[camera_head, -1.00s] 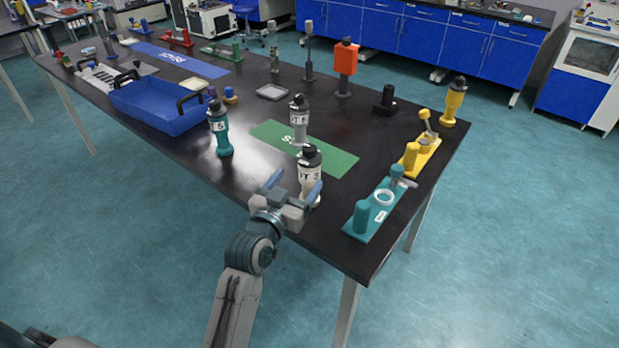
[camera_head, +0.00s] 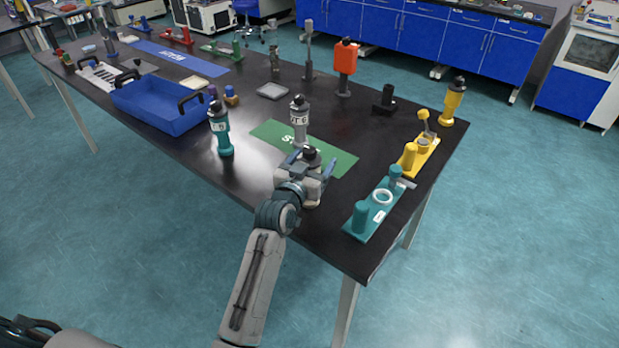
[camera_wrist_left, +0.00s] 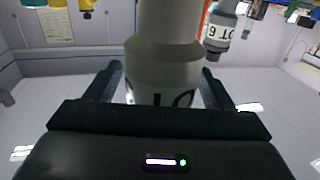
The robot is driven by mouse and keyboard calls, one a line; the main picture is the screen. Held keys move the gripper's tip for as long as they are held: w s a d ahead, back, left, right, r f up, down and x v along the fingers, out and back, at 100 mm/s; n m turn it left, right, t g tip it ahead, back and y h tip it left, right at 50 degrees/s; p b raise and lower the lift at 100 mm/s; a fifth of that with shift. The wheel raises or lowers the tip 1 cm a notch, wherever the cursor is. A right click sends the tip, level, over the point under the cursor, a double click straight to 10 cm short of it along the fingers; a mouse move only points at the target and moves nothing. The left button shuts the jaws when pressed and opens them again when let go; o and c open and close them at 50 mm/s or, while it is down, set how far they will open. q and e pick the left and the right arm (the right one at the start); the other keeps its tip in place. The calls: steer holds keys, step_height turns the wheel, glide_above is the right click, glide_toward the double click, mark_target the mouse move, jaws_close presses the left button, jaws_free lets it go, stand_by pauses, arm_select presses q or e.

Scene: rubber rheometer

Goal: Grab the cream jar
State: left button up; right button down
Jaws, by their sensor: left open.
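The cream jar (camera_head: 311,155) stands at the table's front edge in the head view. Only its dark cap and a little of its body show above my gripper. My left gripper (camera_head: 318,165) is open at the jar, with a finger on each side of it. In the left wrist view the cream jar (camera_wrist_left: 165,60) fills the middle, between the two open fingers of my left gripper (camera_wrist_left: 163,85). I cannot tell whether the fingers touch it. My right gripper is not in view.
A grey jar (camera_head: 299,118) stands behind on the green mat (camera_head: 335,158). A teal jar (camera_head: 220,130) stands to the left, near the blue tray (camera_head: 165,118). A teal fixture (camera_head: 375,215) and a yellow fixture (camera_head: 415,155) lie to the right.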

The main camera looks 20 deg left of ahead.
arm_select(q)
steer(key=shift+c, duration=0.5)
steer(key=c, duration=1.1)
steer(key=shift+o, duration=0.2)
steer(key=shift+r, duration=0.2)
